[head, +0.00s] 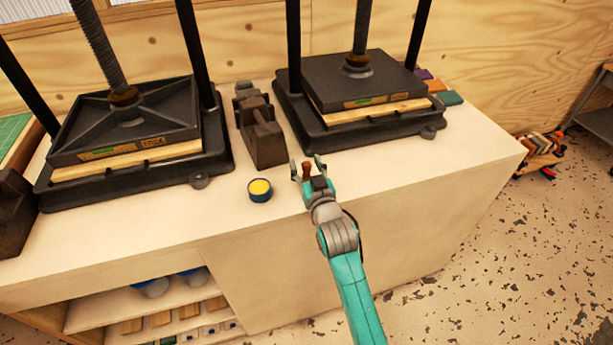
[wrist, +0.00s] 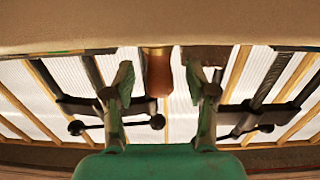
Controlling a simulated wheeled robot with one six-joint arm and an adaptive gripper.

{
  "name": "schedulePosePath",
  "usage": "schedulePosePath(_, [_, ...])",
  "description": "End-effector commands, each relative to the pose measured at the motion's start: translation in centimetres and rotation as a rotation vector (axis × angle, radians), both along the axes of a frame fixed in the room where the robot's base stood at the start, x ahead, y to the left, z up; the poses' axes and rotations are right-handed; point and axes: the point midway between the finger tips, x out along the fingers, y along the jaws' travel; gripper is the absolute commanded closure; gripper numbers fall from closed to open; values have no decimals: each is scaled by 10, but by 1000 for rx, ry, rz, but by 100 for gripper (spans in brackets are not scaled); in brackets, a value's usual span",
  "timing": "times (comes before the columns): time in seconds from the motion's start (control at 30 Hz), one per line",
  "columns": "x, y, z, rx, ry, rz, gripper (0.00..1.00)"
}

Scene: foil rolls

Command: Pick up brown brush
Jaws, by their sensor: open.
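The brown brush (head: 307,169) shows as a small reddish-brown handle at the front of the workbench, between the fingers of my gripper (head: 306,166). In the wrist view the brush (wrist: 159,74) is a brown rounded handle with a paler end near the top centre. My gripper (wrist: 159,82) has its fingers apart, one on each side of the handle, with a visible gap to it on the left. I cannot tell how deep the handle sits between the fingers. The rest of the brush is hidden.
Two black presses (head: 130,130) (head: 365,80) stand on the pale workbench (head: 200,225). A dark brown block (head: 262,135) stands between them. A blue tin with a yellow top (head: 260,190) is left of my gripper. The bench's front right is clear.

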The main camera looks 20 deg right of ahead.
Motion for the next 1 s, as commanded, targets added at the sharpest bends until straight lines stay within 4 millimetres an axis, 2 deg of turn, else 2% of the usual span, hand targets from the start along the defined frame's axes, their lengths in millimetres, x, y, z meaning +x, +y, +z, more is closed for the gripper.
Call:
schedulePosePath(0.13, [0,0,0,0,0,0,43])
schedulePosePath(0.17, [0,0,0,0,0,0,46])
schedulePosePath(0.3, [0,0,0,0,0,0,81])
schedulePosePath(0.37, [0,0,0,0,0,0,96])
schedulePosePath(0.4, [0,0,0,0,1,0,100])
schedulePosePath(0.77, [0,0,5,0,-1,0,100])
schedulePosePath(0.87, [0,0,18,0,-3,0,100])
schedulePosePath(1.0, [0,0,44,-1,-5,-1,100])
